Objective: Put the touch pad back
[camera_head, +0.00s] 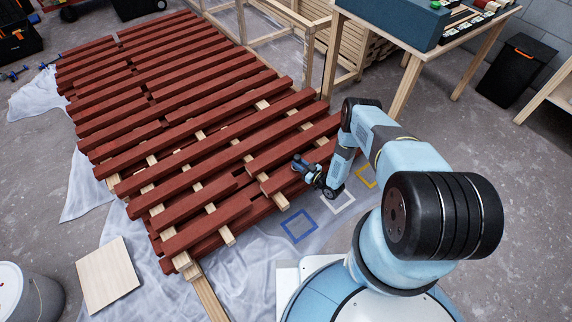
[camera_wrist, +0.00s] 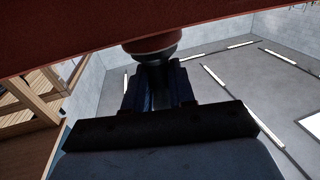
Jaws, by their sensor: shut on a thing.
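My gripper (camera_head: 306,169) is at the right-hand ends of the red battens, close beside them. In the wrist view my gripper (camera_wrist: 157,65) has its dark fingers shut on a round, dark-rimmed pad (camera_wrist: 150,44) with a reddish face. I take this to be the touch pad. Its far side lies against or just short of a red batten (camera_wrist: 60,60) that crosses the top of that view; I cannot tell if they touch. Blue (camera_head: 300,226), white (camera_head: 338,202) and yellow (camera_head: 366,176) square outlines lie on the pale sheet below, with nothing seen in them.
Rows of red battens (camera_head: 165,130) rest on bare wooden bearers left of my arm. A workbench (camera_head: 450,45) with a blue-grey box (camera_head: 395,18) stands at the back right. A wooden board (camera_head: 107,274) and a white bucket (camera_head: 25,292) are at the front left.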

